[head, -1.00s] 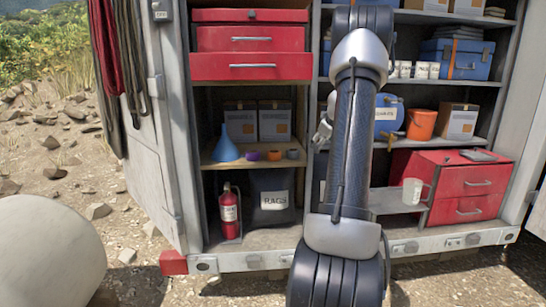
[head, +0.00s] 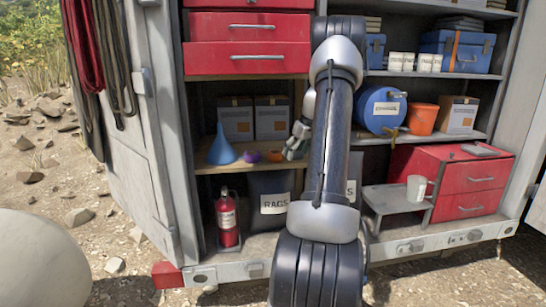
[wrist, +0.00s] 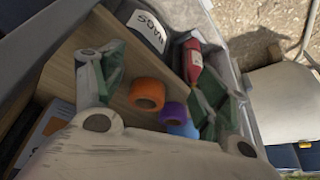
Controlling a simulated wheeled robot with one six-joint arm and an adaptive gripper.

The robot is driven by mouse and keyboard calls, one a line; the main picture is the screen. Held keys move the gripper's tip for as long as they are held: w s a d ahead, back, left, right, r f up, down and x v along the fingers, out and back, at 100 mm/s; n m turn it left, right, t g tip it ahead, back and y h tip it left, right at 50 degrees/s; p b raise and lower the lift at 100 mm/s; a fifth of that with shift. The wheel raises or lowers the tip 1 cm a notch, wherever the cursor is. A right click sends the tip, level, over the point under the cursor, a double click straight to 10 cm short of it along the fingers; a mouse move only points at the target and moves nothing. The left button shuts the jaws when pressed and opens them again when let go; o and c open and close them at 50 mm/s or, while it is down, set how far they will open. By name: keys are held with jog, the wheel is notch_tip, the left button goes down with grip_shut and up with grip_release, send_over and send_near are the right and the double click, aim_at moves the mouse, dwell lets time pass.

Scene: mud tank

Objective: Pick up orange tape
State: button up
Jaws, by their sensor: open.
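The orange tape (head: 274,156) is a small roll on the wooden shelf of the left bay, partly close to my gripper in the head view. In the wrist view the orange tape (wrist: 147,92) shows between my spread fingers, apart from them. My gripper (head: 295,142) is open and empty, just right of the tape; its fingers (wrist: 152,80) also show in the wrist view. A purple tape (head: 252,156) lies left of the orange one and shows beside it in the wrist view (wrist: 173,113).
A blue funnel (head: 222,147) stands left of the purple tape. Cardboard boxes (head: 253,118) stand behind the tapes. Red drawers (head: 247,58) hang above the shelf. A fire extinguisher (head: 228,220) and a rags bag (head: 272,203) are below. The van's post is at left.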

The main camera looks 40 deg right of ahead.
aim_at(278, 153)
jog(key=w, duration=0.9)
jog(key=shift+a, duration=0.15)
jog(key=x, duration=0.5)
jog(key=shift+w+f, duration=0.1)
jog(key=shift+f, duration=0.05)
jog(key=c, duration=0.8)
